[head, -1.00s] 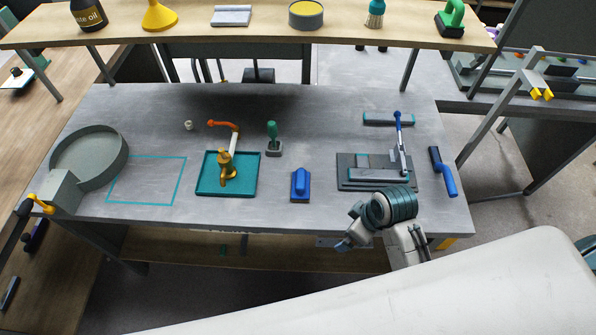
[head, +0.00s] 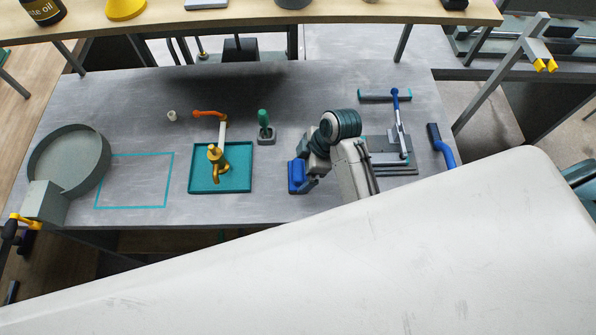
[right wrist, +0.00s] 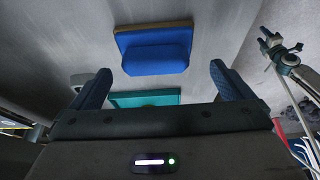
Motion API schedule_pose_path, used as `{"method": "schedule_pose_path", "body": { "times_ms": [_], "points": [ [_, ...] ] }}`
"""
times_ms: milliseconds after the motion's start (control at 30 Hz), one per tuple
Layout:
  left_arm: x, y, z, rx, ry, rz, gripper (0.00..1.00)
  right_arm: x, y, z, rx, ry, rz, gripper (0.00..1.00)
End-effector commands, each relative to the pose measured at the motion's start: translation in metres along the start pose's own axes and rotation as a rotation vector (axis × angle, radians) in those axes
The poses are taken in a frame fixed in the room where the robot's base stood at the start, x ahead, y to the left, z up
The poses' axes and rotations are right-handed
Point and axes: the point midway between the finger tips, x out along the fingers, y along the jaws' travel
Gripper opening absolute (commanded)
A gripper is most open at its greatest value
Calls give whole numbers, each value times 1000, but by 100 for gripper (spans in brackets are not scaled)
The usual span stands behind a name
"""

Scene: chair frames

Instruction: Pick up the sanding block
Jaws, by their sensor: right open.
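The sanding block, blue with a raised grip, lies on the grey bench in the head view (head: 296,178). It also shows in the right wrist view (right wrist: 152,52), where a tan edge lines its base. My right gripper (head: 309,172) is at the block's right side in the head view and partly covers it. In the right wrist view the gripper (right wrist: 158,76) has its two blue fingers spread wide. The block appears ahead of the fingers, with nothing held between them. Contact cannot be made out.
A teal tray (head: 240,182) with a brass tap stands left of the block. A green-handled tool (head: 264,128) stands behind it. A clamp fixture (head: 395,168) and a blue-handled tool (head: 441,146) are to the right. A shelf (head: 350,14) spans the back.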

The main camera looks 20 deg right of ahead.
Motion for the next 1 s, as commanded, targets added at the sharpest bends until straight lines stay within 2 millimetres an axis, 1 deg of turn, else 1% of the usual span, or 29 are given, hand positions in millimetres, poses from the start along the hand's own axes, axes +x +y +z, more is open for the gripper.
{"method": "schedule_pose_path", "body": {
  "times_ms": [133, 267, 300, 400, 500, 667, 700, 767, 800, 867, 900, 1000],
  "points": [
    [-13, -1, -2, 0, 0, 0, 50, 12, -1, -2, 3, 0, -6, 100],
    [-24, -2, -15, -1, 15, 0, 50, 30, 0, -3, 2, -1, -4, 100],
    [-24, -2, -19, -1, 22, 0, 50, 37, 0, -2, 3, -1, -4, 100],
    [-27, -2, -26, -1, 31, -1, 50, 47, 1, -2, 2, 0, -2, 100],
    [-27, -2, -24, -1, 30, -1, 50, 52, 1, -2, 1, 0, -1, 100],
    [-26, -2, -17, -1, 20, 0, 50, 52, 1, -1, 1, 0, 0, 100],
    [-26, -2, -16, -1, 19, 0, 50, 52, 1, -1, 1, 0, 0, 98],
    [-26, -2, -15, -1, 17, 0, 50, 52, 1, -1, 1, 0, 0, 86],
    [-26, -2, -15, -1, 17, -1, 50, 52, 1, -1, 1, 0, 0, 78],
    [-26, -2, -15, -1, 17, -1, 50, 52, 1, -1, 1, 0, 1, 67],
    [-26, -2, -15, -1, 17, -1, 50, 52, 1, -1, 1, 0, 1, 63],
    [-26, -2, -15, -1, 17, -1, 50, 52, 1, -1, 1, 0, 1, 63]
  ]
}}
